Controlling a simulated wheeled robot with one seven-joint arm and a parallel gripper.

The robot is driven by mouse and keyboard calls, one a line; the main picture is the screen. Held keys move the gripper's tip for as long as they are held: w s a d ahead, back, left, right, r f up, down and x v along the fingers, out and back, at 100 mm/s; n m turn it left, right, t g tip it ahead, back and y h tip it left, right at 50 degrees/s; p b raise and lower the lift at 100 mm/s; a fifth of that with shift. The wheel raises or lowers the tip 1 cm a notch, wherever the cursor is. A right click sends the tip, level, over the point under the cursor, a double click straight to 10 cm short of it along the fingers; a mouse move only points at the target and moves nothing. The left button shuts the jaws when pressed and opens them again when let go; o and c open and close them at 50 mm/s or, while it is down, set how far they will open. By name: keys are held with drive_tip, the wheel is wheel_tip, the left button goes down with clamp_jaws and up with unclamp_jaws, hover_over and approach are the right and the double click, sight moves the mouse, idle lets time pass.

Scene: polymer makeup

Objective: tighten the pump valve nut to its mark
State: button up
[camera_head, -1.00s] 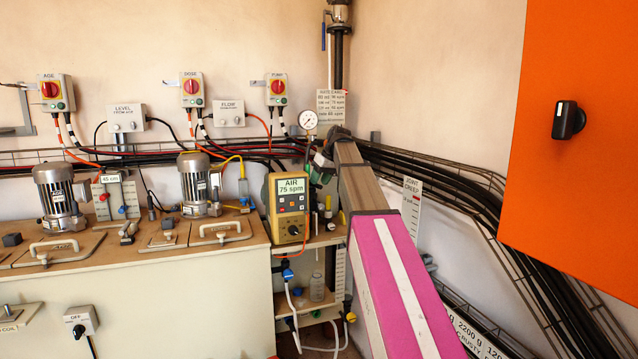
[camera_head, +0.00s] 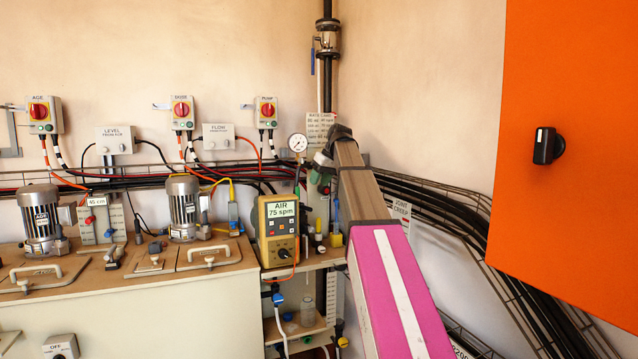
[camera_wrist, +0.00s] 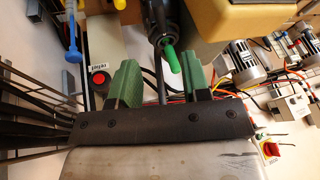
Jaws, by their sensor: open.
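The yellow pump unit (camera_head: 279,232) with its "AIR 75 spm" display stands on a small shelf in the corner; its edge shows at the top of the wrist view (camera_wrist: 215,22). My gripper (camera_wrist: 162,82) is open, with two green fingers. A dark round fitting with a bright green tip (camera_wrist: 172,58) shows between and beyond the fingers, apart from the left finger; I cannot tell its distance. In the head view my arm ends just right of and above the pump unit, by the pressure gauge (camera_head: 298,142). I cannot make out the valve nut or its mark.
A red button on a pale box (camera_wrist: 98,82) is close to my left finger in the wrist view. A blue-handled item (camera_wrist: 73,50) hangs left of it. Cable trays (camera_head: 440,212) line the wall. An orange panel (camera_head: 580,150) fills the right side. Motors (camera_head: 186,208) stand at left.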

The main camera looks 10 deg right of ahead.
sight(303, 207)
drive_tip(key=shift+s, duration=0.1)
drive_tip(key=x, duration=1)
drive_tip(key=shift+a+f, duration=0.15)
drive_tip(key=shift+f, duration=0.2)
clamp_jaws()
